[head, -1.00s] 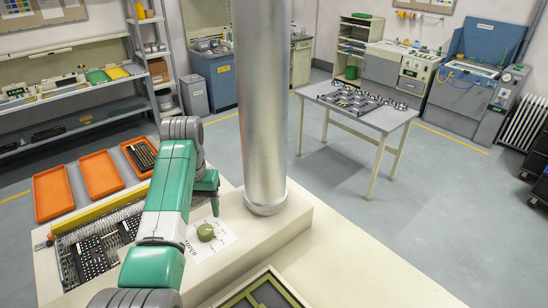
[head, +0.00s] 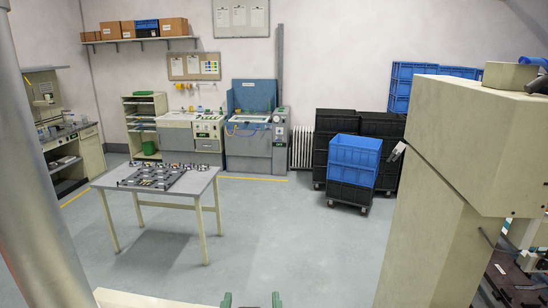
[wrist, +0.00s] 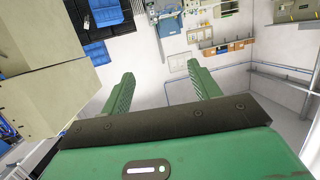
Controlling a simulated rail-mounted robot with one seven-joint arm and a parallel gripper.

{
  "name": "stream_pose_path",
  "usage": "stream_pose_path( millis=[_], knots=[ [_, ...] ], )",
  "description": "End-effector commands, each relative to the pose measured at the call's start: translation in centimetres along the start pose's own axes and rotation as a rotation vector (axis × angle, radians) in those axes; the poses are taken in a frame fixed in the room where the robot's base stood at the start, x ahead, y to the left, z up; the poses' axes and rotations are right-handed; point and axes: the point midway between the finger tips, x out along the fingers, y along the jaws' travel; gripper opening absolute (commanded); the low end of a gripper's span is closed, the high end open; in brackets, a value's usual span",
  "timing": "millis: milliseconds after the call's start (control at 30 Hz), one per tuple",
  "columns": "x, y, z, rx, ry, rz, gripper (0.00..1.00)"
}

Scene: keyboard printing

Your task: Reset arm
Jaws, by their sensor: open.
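My gripper (wrist: 161,72) is open and empty in the wrist view, with its two green fingers spread and nothing between them. Its fingertips (head: 251,300) just show at the bottom edge of the head view, pointing out into the room above the floor. The rest of my arm is out of the head view. In the wrist view the gripper faces the far wall, with the picture tilted, and touches nothing.
A pale table (head: 206,184) with a dark grid and small parts stands at left. Blue crates (head: 355,152) sit on a dolly ahead. A large beige machine (head: 440,190) rises close on the right. The middle floor (head: 270,220) is clear.

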Motion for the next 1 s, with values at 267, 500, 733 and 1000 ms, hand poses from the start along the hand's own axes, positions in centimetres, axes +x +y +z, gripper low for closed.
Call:
stream_pose_path(
  millis=[267, 500, 733, 1000],
  knots=[
    [-10.7, 4.9, -10.3, 0.000, 0.391, 0.090, 0.62],
    [-19.1, 4.0, -20.8, -0.008, 0.740, 0.078, 0.62],
    [-22.4, 3.7, -23.5, -0.010, 0.858, 0.073, 0.62],
    [-22.3, 3.7, -23.4, -0.010, 0.855, 0.073, 0.62]
  ],
)
